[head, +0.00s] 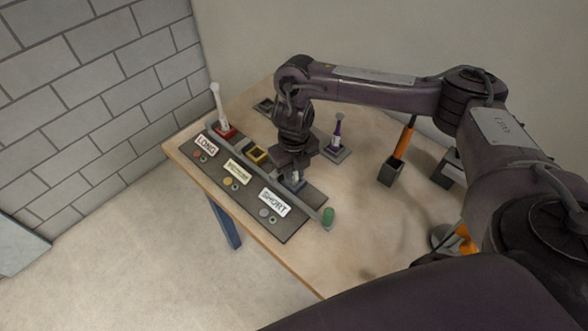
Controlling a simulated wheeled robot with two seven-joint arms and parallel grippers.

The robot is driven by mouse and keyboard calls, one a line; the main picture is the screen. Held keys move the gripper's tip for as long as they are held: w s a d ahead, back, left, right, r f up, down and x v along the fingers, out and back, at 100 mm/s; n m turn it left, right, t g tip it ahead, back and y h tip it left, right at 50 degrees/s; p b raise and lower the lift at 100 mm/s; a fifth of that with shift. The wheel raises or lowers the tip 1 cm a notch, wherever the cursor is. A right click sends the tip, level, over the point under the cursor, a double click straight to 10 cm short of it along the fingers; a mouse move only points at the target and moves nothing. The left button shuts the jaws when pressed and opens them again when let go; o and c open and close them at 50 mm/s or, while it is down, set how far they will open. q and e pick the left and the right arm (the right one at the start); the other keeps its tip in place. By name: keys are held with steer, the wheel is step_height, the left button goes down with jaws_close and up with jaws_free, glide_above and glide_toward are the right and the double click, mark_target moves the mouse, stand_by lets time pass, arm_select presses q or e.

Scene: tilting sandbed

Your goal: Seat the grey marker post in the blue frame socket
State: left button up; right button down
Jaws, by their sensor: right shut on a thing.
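My right gripper (293,170) points down over the SHORT end of the dark board (285,230). It is shut on the grey marker post (296,176), of which only a small pale bit shows between the fingers. The blue frame socket (298,187) is right below the gripper, and only part of its blue edge shows. The fingers hide the post's lower end, so I cannot tell whether it is inside the socket. My left gripper is not in view.
A white post (219,108) stands in the red socket (227,132). The yellow socket (257,154) is empty. A purple-and-white post (337,131) stands on a grey base behind. An orange-handled tool (404,140) leans in a dark holder. A green-ended bar (328,217) runs along the board.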

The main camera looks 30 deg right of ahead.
steer(key=c, duration=1.1)
jaws_free()
steer(key=shift+c, duration=0.2)
steer(key=shift+r+p, duration=1)
steer(key=shift+r, duration=2.85)
steer(key=shift+r, duration=0.1)
